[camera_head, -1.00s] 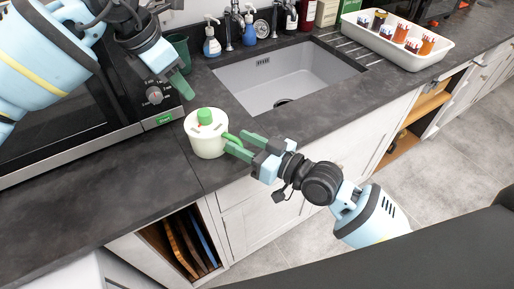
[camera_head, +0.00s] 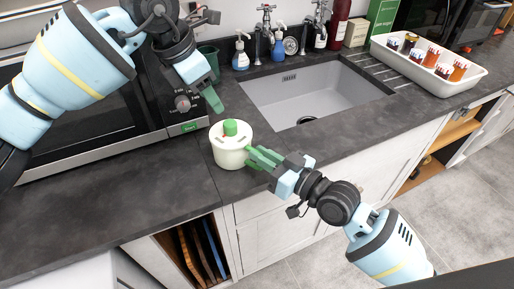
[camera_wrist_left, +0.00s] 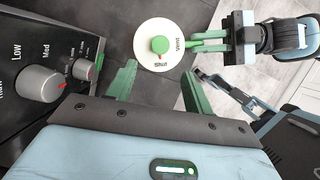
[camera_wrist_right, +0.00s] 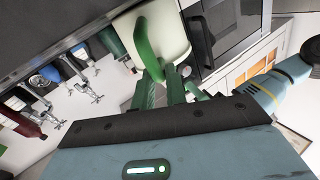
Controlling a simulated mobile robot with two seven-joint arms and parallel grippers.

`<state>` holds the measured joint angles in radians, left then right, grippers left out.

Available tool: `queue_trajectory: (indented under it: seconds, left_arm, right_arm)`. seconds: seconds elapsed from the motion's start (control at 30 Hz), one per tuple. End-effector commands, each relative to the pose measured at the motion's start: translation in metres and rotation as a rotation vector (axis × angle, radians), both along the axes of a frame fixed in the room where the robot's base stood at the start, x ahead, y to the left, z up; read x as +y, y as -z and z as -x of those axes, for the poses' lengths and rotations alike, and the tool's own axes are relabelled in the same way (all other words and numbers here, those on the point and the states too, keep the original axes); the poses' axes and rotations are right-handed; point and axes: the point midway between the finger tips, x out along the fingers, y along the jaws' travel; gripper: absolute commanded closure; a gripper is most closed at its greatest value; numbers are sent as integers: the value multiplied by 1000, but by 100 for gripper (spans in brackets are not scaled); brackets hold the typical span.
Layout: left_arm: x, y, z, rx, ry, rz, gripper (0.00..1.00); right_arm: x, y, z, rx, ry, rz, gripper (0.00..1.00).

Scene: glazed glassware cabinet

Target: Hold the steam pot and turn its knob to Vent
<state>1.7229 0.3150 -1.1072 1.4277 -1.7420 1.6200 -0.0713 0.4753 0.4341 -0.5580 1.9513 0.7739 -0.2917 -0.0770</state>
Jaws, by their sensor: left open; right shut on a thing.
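The steam pot (camera_head: 231,158) is a white round pot standing upright on the dark counter near its front edge. Its green knob (camera_head: 230,128) sits on the lid; in the left wrist view the knob (camera_wrist_left: 160,45) has a small red mark on the side towards "Shut", with "Vent" printed to the right. My right gripper (camera_head: 259,157) is shut on the pot's green handle (camera_wrist_right: 146,45), at the pot's right side. My left gripper (camera_head: 213,99) is open and empty, pointing down above and behind the pot; its spread fingers also show in the left wrist view (camera_wrist_left: 160,86).
A microwave (camera_head: 110,125) with dials stands close to the left of the pot. A sink (camera_head: 310,95) lies behind right, with soap bottles and taps behind it. A white tray (camera_head: 440,75) of jars is at the far right. The counter front left is clear.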

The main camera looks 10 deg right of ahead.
Motion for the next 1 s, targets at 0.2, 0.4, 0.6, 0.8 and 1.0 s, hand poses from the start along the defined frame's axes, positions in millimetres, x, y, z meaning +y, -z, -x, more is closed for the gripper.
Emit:
queue_trajectory:
  seconds: [0.2,0.4,0.6,0.8,1.0]
  left_arm:
    - [-5,0,-3,-33,162,-50,48]
    - [-13,-1,-7,-82,445,-128,48]
    - [-19,-3,-11,-124,738,-199,48]
    - [-25,-6,-14,-156,1031,-258,48]
    - [-29,-10,-17,-184,1327,-305,48]
  right_arm:
    - [0,2,0,5,0,2,100]
    - [0,3,0,7,0,3,100]
    - [-1,4,0,8,0,3,100]
    - [-1,4,0,9,0,4,100]
    - [-1,4,0,9,0,5,100]
